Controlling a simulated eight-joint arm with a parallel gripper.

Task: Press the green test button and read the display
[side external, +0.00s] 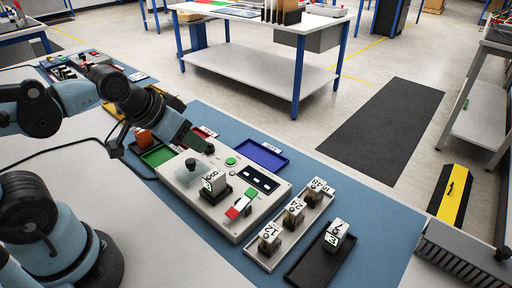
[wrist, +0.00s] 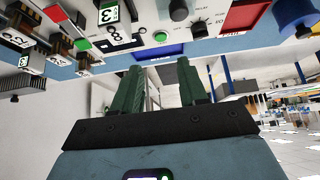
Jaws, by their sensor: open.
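The grey tester box (side external: 180,176) stands on the blue mat. Its round green button (side external: 231,161) is near the far edge, beside the dark display (side external: 262,177) with pale digits. The green button also shows in the wrist view (wrist: 160,36), above and beyond the fingertips. A pale numbered block (side external: 214,183) sits on the tester. My gripper (side external: 204,145) is above the far left part of the tester, left of the green button and apart from it. Its green fingers (wrist: 160,72) are open with nothing between them. The display digits are too small to read reliably.
A blue tray (side external: 262,156) lies behind the tester, and a green tray (side external: 157,156) at its left. A grey tray (side external: 262,261) with several numbered blocks and a black tray (side external: 310,267) with one block are at the right. A dark knob (side external: 190,163) rises from the tester.

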